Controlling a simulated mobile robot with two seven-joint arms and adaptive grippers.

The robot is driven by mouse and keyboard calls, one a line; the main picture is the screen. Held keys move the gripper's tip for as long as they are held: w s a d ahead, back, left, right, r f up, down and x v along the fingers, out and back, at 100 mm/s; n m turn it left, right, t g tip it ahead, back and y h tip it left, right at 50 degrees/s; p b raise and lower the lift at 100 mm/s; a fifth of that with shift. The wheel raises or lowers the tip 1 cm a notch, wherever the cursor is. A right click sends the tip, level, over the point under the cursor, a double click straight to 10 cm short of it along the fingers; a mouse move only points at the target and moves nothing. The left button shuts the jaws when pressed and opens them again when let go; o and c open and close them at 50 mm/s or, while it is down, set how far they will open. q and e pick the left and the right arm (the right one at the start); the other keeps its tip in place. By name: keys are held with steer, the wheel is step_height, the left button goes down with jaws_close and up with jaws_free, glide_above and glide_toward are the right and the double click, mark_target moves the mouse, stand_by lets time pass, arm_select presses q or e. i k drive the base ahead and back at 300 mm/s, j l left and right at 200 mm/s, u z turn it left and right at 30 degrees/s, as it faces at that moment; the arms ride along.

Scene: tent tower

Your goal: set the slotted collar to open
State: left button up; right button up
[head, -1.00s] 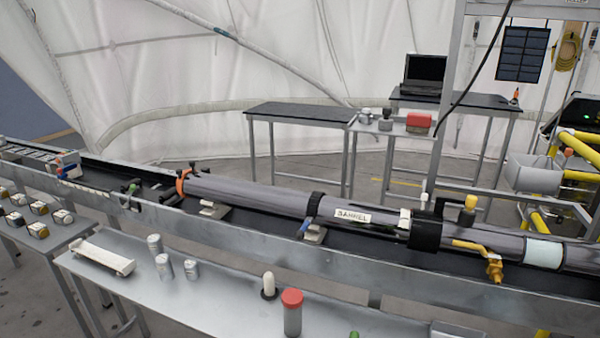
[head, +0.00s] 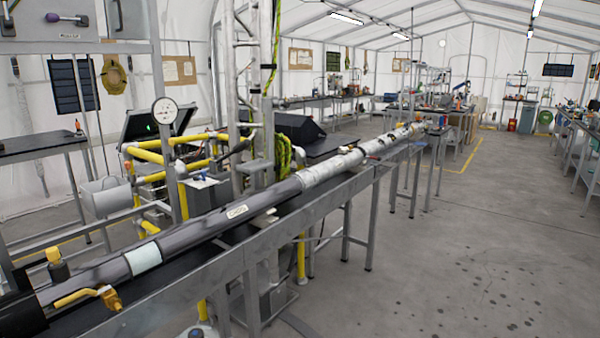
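A long grey tube (head: 195,233) lies on a metal rail bench, running from the lower left to the far right. A black collar-like block (head: 20,318) around the tube is cut off by the lower left corner. Beside it are a yellow-handled valve (head: 92,297) and a yellow-capped fitting (head: 55,262). A pale band (head: 144,257) wraps the tube farther along. I cannot make out which part is the slotted collar, or its setting. Neither of my grippers is in view.
A round gauge (head: 165,110) stands on a post behind the tube. Yellow pipe railing (head: 150,155) and a lattice mast (head: 240,90) also stand behind it. The grey floor (head: 430,260) at the right is open. Workbenches line the far walls.

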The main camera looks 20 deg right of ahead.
mark_target(308, 188)
steer(key=i+l+u, duration=0.15)
steer(key=i+l, duration=0.15)
steer(key=i+l+u, duration=0.1)
steer(key=i+l, duration=0.2)
steer(key=l, duration=0.25)
steer(key=i+l+u, duration=0.15)
steer(key=l, duration=0.3)
steer(key=i, duration=0.1)
